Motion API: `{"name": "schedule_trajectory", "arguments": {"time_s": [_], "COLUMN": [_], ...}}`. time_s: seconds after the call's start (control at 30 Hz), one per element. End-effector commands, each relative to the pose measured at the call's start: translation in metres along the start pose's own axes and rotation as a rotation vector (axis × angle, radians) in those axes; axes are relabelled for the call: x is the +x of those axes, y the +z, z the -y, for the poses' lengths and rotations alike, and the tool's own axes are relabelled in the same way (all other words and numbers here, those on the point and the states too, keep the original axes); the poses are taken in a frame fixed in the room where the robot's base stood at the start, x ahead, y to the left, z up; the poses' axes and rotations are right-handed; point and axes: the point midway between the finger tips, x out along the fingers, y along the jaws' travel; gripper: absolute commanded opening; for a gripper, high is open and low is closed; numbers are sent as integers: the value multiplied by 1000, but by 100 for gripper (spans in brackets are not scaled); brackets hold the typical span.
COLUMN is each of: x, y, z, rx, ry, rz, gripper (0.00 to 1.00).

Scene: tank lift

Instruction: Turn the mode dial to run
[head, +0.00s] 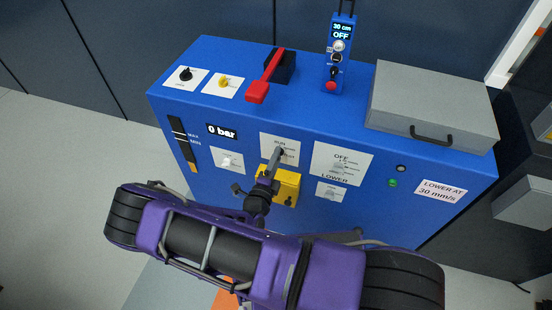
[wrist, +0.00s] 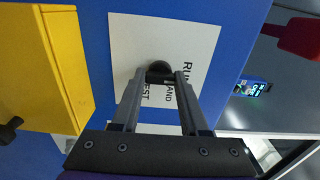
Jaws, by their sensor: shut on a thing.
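The mode dial is a small black knob (wrist: 159,69) on a white plate (wrist: 135,35) on the blue cabinet's sloping front. The plate is printed with RUN and two further words, partly covered by my fingers in the wrist view. My gripper (wrist: 160,76) is shut on the knob, one finger on each side. In the head view my gripper (head: 279,153) reaches up to the same plate (head: 292,141) and hides most of the dial. I cannot tell which word the knob points to.
A yellow box (head: 289,187) sticks out just below the plate. A second plate (head: 358,160) marked OFF and LOWER is to the right. A red lever (head: 265,80), a blue pendant (head: 341,60) reading OFF and a grey lidded box (head: 432,95) stand on the cabinet's top.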

Motion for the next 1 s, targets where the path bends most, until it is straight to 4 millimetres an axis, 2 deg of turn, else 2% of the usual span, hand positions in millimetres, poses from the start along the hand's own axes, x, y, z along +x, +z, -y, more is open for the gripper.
{"name": "schedule_trajectory", "arguments": {"time_s": [0.03, 0.2, 0.57, 0.77, 1.0], "x": [0, 0, -5, -37, -97], "y": [0, 0, 1, 1, 1], "z": [0, 0, 0, 0, 0], "rx": [-1, -1, 1, 1, 0], "ry": [1, 1, 1, 2, 3], "rz": [0, 0, 1, 4, 4], "gripper": [46, 74, 74, 74, 74]}}
